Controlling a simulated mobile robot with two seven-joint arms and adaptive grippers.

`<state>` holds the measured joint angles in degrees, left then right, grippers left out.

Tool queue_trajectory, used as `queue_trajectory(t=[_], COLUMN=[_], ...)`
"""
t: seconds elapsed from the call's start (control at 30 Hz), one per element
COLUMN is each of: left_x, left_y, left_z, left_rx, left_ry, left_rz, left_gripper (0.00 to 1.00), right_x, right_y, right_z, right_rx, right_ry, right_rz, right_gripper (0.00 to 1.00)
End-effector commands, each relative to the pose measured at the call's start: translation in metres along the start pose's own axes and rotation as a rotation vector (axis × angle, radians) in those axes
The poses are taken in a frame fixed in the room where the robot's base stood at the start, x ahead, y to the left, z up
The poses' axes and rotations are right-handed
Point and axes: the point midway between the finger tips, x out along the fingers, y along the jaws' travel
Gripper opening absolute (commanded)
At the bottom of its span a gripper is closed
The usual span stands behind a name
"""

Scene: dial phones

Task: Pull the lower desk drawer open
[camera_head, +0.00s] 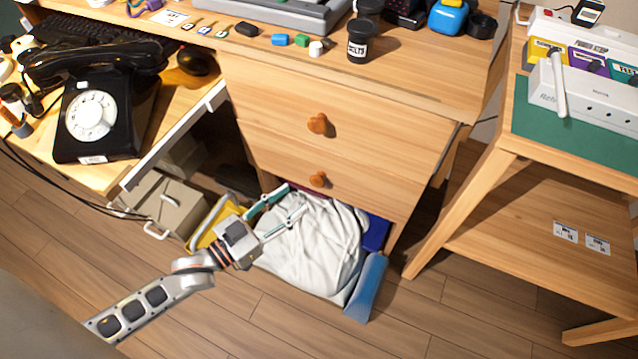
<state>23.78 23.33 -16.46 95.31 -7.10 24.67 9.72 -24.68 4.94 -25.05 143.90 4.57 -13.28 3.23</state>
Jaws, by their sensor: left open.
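The wooden desk has two stacked drawers under its top. The lower drawer (352,178) looks shut, with its front close to flush with the upper drawer (275,103). It has a round orange-brown knob (318,179), and the upper drawer has a similar knob (318,124). My left gripper (286,201) is open and empty. Its two teal-and-grey fingers point up and right, just below and left of the lower knob, apart from it in the picture. My right gripper is not in view.
A white bag (318,250) lies under the drawers, below my gripper. A black rotary phone (108,105) stands on the pulled-out tray at left. Beige boxes (165,210) sit beneath. A side table (560,185) stands at right. Floor in front is clear.

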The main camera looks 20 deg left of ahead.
Motion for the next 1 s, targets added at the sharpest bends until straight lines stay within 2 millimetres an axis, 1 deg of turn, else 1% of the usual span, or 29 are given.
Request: queue_trajectory(t=[0.2, 0.4, 0.6, 0.83, 0.87, 0.9, 0.97, 1.0], left_x=[0.033, 0.058, 0.068, 0.068, 0.068, 0.068, 0.068, 0.068], left_y=[0.001, 0.001, 0.001, 0.000, 0.000, 0.000, 0.000, 0.000], left_z=[0.002, 0.001, 0.000, -0.001, -0.001, -0.001, -0.001, -0.001], left_rx=[-0.001, -0.001, 0.000, 0.000, 0.000, 0.000, 0.000, 0.000], left_ry=[-0.001, -0.001, -0.001, 0.000, 0.000, 0.000, 0.000, 0.000], left_rz=[-0.001, 0.000, -0.001, -0.001, -0.001, -0.001, -0.001, -0.001], left_gripper=[0.42, 0.42, 0.42, 0.42, 0.36, 0.26, 0.10, 0.00], right_x=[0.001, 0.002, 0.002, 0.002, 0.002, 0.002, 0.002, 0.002], right_y=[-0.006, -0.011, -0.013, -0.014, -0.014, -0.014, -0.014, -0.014], right_z=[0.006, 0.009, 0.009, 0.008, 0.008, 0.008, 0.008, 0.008], right_rx=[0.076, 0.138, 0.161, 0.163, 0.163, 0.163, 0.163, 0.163], right_ry=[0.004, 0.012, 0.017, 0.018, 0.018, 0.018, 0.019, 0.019], right_rz=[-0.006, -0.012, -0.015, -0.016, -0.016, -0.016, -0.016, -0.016], right_gripper=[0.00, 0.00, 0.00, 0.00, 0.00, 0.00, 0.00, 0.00])
